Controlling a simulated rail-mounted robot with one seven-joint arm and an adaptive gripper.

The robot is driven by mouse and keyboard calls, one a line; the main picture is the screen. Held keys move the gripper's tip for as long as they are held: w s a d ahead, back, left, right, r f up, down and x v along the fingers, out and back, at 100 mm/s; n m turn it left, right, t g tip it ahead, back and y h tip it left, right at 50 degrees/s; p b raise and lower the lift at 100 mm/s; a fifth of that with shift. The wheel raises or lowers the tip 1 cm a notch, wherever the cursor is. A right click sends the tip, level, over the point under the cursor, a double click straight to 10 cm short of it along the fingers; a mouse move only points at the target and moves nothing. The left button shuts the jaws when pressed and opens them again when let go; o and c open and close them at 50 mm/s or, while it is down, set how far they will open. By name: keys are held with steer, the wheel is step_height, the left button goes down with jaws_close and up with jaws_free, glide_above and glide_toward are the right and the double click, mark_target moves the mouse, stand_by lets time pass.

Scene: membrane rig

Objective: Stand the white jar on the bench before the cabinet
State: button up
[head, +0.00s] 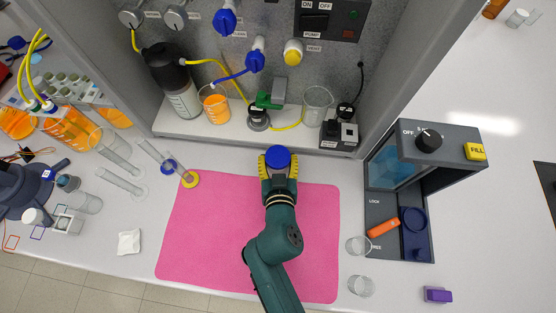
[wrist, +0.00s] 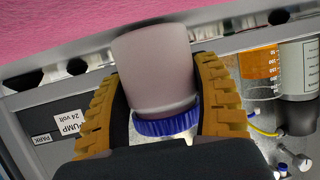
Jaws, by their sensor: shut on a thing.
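The white jar (wrist: 155,70) with a blue ribbed lid (wrist: 167,124) is between the yellow fingers of my gripper (head: 278,164), which is shut on it. In the head view only the blue lid (head: 278,157) shows clearly from above, so the jar looks about upright. It is at the far edge of the pink mat (head: 205,240), just in front of the open grey cabinet (head: 385,60). I cannot tell whether its base touches the bench (head: 335,174).
On the cabinet floor (head: 200,128) stand a black-topped bottle (head: 178,85), an orange-filled beaker (head: 214,103) and an empty beaker (head: 317,104). Glass cylinders (head: 158,160) stand left of the mat. A grey box (head: 440,150) stands at right.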

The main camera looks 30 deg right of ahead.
mark_target(279, 170)
steer(key=shift+s+f+b, duration=0.15)
steer(key=shift+s+f, duration=0.05)
steer(key=shift+f, duration=0.45)
steer(key=shift+s+f+b, duration=0.15)
steer(key=shift+f, duration=0.45)
steer(key=o, duration=1.2)
steer(key=shift+f, duration=0.1)
steer(key=shift+o, duration=0.2)
steer(key=shift+a+r, duration=0.1)
steer(key=shift+r, duration=0.35)
steer(key=v, duration=0.3)
steer(key=r+v, duration=0.1)
steer(key=v, duration=0.2)
steer(key=shift+s+r, duration=0.1)
steer(key=shift+r, duration=0.1)
steer(key=shift+s+a+r, duration=0.25)
steer(key=shift+s+r, duration=0.25)
